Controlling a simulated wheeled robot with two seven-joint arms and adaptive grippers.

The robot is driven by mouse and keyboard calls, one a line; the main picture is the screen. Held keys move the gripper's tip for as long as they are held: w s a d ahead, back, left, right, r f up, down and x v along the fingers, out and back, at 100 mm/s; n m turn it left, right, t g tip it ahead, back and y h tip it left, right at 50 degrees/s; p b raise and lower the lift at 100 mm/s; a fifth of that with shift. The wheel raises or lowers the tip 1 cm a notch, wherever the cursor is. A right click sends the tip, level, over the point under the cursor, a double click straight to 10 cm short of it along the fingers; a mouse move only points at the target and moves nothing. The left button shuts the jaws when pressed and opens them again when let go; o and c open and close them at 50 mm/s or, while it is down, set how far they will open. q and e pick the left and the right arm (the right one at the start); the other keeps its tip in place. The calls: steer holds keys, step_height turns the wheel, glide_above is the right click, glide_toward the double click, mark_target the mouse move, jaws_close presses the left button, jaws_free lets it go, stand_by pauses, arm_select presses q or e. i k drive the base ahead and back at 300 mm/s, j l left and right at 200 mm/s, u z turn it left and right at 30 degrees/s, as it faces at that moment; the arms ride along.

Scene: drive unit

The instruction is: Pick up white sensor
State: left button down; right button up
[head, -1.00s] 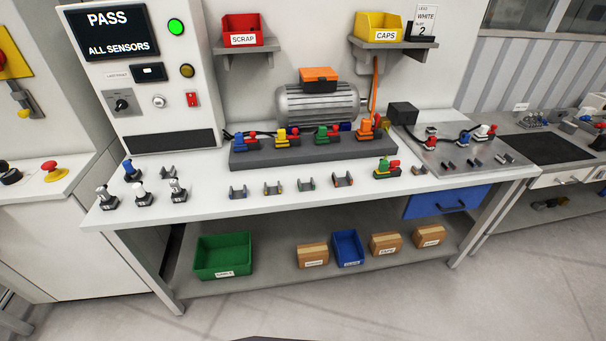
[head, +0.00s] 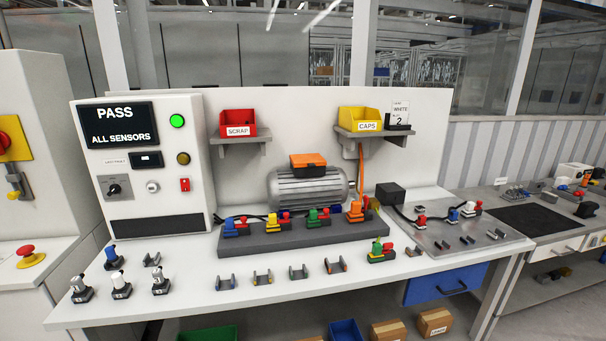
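At the left end of the white bench stand several small upright parts on dark bases. One has a white top (head: 118,279) and stands at the front middle of this group. A blue-topped one (head: 112,256) stands behind. On the grey plate at the right, a small white-and-red part (head: 472,208) sits beside a blue one (head: 453,215) and a red one (head: 421,221). I cannot tell which is the white sensor. Neither gripper is in view.
Several small brackets (head: 262,279) lie along the bench front. A dark grey block (head: 270,243) holds coloured connectors. A red-and-green connector part (head: 381,253) stands at its right front. The test cabinet (head: 199,158) reads PASS. Red (head: 238,118) and yellow bins sit on shelves.

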mark_target(116, 278)
steer(key=u, duration=1.45)
